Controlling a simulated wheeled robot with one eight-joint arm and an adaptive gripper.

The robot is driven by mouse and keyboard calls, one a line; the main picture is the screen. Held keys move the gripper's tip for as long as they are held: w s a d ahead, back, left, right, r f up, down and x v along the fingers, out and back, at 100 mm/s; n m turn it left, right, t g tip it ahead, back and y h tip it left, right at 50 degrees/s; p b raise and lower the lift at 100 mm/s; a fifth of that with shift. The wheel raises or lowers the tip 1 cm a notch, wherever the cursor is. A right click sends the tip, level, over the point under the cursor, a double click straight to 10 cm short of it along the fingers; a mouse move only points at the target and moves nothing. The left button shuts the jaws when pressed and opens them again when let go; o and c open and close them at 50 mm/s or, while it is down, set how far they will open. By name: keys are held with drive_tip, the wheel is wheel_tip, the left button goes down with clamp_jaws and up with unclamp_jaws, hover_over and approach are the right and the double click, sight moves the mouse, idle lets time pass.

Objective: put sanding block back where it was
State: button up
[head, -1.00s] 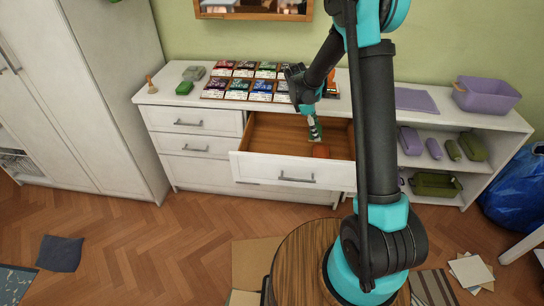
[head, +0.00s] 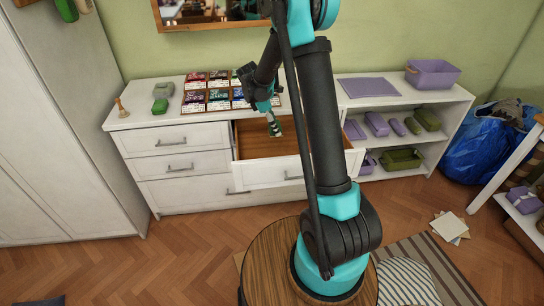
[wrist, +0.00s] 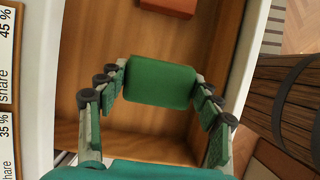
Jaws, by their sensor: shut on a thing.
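The sanding block, a green rounded block (wrist: 160,82), sits between the two fingers of my gripper in the wrist view. My gripper (head: 274,127) is shut on it and points down into the open drawer (head: 268,174) of the white dresser. The wooden drawer floor shows below the block. In the head view the block is hard to make out at the fingertips. I cannot tell whether it touches the drawer floor.
A reddish-brown block (wrist: 168,5) lies in the drawer, apart from the held block. Seed-like packets (head: 194,97) cover part of the dresser top. A green item (head: 160,105) and a wooden-handled tool (head: 122,108) stand at its left. Shelves with a purple bin (head: 432,74) are at right.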

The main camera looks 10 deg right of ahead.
wheel_tip(320, 180, down, 16)
drive_tip(key=shift+r, duration=0.1)
idle(0.4)
drive_tip(key=o, duration=1.2)
drive_tip(key=shift+o, duration=0.2)
drive_tip(key=v, duration=1.2)
drive_tip(key=s+d+r+m+t+y, duration=0.1)
drive_tip(key=s+d+r+m, duration=0.25)
drive_tip(key=s, duration=0.35)
drive_tip(key=s+d+r+m+t+y, duration=0.1)
drive_tip(key=s+d+r+m, duration=0.2)
drive_tip(key=s+r+m, duration=0.25)
drive_tip(key=s+d+m+t+y, duration=0.2)
drive_tip(key=s+m, duration=0.7)
drive_tip(key=s, duration=0.9)
drive_tip(key=shift+f, duration=0.45)
